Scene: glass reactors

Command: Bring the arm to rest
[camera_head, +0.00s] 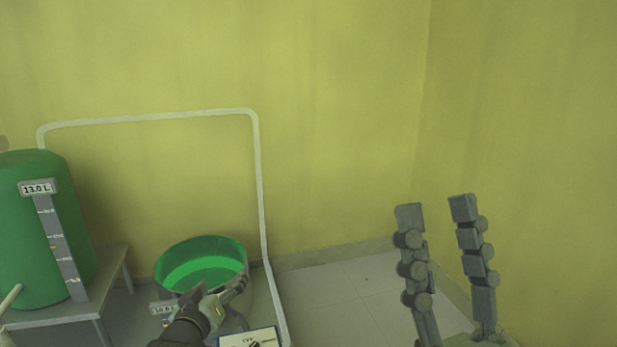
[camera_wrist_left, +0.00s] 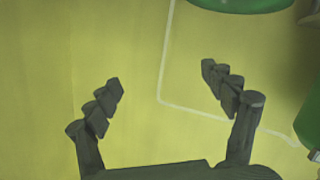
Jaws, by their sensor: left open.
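My left gripper (camera_head: 222,290) is low in the head view, in front of the round green vessel and overlapping its lower rim. In the left wrist view my left gripper (camera_wrist_left: 162,76) is open, with its two fingers wide apart and nothing between them. My right gripper (camera_head: 435,206) stands at the lower right of the head view with its fingers pointing up. It is open and empty, in front of the yellow wall and the floor.
A green vessel (camera_head: 205,256) with an open top stands near the wall. A green tank (camera_head: 20,230) marked 13.0 L stands on a grey table (camera_head: 118,270) at left. A white pipe (camera_head: 258,180) runs along the wall. A small panel (camera_head: 250,338) shows below. Floor (camera_head: 340,295) is clear at centre right.

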